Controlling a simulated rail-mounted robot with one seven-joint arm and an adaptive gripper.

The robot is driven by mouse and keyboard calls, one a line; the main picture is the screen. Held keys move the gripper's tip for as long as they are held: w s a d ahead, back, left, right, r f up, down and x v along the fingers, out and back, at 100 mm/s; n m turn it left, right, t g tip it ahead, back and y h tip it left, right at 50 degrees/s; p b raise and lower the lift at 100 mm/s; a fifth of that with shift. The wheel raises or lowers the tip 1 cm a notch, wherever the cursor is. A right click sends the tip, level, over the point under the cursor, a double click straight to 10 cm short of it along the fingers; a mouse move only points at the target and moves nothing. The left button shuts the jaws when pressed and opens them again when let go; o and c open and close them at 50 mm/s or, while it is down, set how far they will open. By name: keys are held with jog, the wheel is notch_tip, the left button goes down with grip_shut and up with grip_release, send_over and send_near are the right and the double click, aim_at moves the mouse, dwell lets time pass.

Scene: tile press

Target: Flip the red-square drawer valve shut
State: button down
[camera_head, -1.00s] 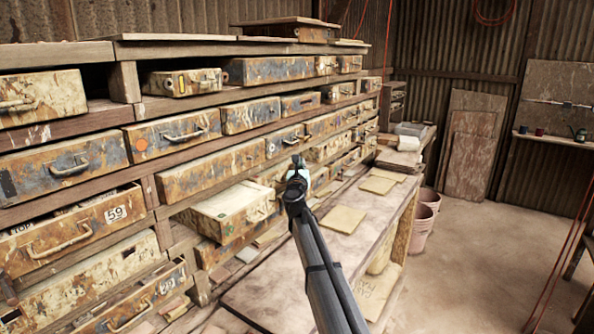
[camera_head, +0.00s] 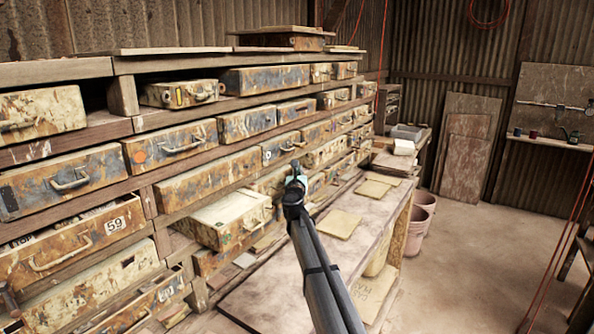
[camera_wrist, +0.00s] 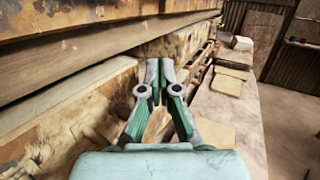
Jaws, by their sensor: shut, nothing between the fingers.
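My gripper (camera_head: 297,168) is in front of the drawer rack, right of the middle drawers. Its fingers (camera_wrist: 160,65) are shut and empty in the wrist view, beside a rusty drawer front (camera_wrist: 85,118) with paint worn off. I cannot make out a red square on any drawer. One drawer bears an orange round mark (camera_head: 139,156), one a yellow mark (camera_head: 179,97), and one a white round mark (camera_head: 267,156). My gripper and arm hide part of the drawers and bench behind them. Whether the fingers touch anything is not clear.
A pale drawer (camera_head: 225,222) sticks out low, left of my arm. The drawer labelled 59 (camera_head: 60,245) is open at left. A workbench (camera_head: 330,255) with flat tiles (camera_head: 339,223) lies beneath my arm. Pink buckets (camera_head: 422,215) stand beyond it.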

jog(key=shift+w+g+p, duration=0.15)
jog(key=shift+g+p, duration=0.25)
jog(key=shift+p, duration=0.5)
jog(key=shift+w+d+f+p, duration=0.1)
jog(key=shift+d+f+p, duration=0.05)
jog(key=shift+p, duration=1.1)
dwell(1.5)
jog(key=s+r+p, duration=0.1)
jog(key=s+r, duration=0.8)
jog(key=s, duration=0.1)
jog(key=shift+s+d+r+p, duration=0.2)
jog(key=shift+d+p, duration=0.2)
